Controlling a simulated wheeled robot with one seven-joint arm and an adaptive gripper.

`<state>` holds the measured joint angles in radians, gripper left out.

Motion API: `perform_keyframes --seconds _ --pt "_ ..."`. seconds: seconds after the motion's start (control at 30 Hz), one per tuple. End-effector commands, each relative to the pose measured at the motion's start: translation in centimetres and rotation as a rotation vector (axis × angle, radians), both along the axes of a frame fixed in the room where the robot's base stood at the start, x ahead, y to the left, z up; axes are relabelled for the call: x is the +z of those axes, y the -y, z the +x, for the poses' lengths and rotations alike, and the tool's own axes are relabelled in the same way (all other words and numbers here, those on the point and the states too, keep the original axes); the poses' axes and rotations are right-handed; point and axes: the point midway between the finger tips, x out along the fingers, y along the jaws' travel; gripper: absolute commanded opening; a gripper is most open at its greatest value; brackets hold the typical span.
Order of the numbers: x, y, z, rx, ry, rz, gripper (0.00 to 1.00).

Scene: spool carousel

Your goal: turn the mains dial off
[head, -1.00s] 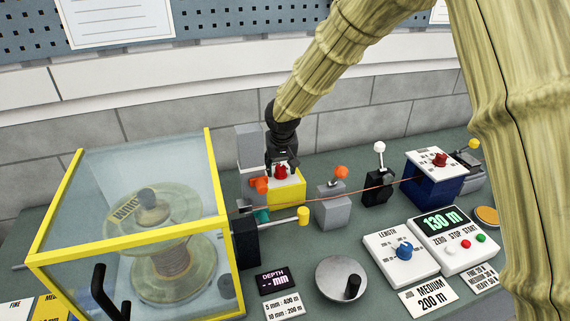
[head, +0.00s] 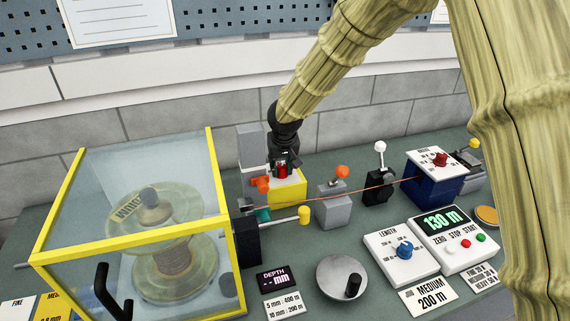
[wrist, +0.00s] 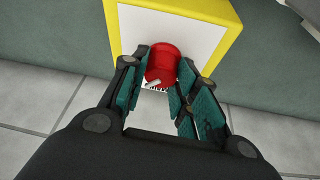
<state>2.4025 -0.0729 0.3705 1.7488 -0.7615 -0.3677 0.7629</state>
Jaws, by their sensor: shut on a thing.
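A red dial (wrist: 162,62) stands on the white face of a yellow box (wrist: 118,28). In the head view the dial (head: 283,171) and its yellow box (head: 291,191) are at the back centre, right of the clear-sided cover. My gripper (wrist: 162,70) is shut on the dial, with one teal-padded finger on each side. A small white mark shows on the dial's near side. The printing under it is mostly hidden, so I cannot read the setting. My gripper (head: 283,165) reaches down from behind in the head view.
The yellow-edged clear cover (head: 219,185) over a spool (head: 150,240) stands left. An orange knob (head: 261,184) is close left of my gripper. A grey block with an orange-knobbed lever (head: 342,172) is right. A blue box (head: 430,185) carries another red dial (head: 439,159).

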Motion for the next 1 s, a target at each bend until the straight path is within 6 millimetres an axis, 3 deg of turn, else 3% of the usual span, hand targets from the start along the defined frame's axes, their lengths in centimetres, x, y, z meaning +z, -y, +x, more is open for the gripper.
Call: perform_keyframes --seconds 0.27,1.0 --pt "0.34 0.37 0.16 0.157 -0.003 -0.001 0.06" --pt "0.21 0.82 0.56 0.85 0.0 0.0 0.06"
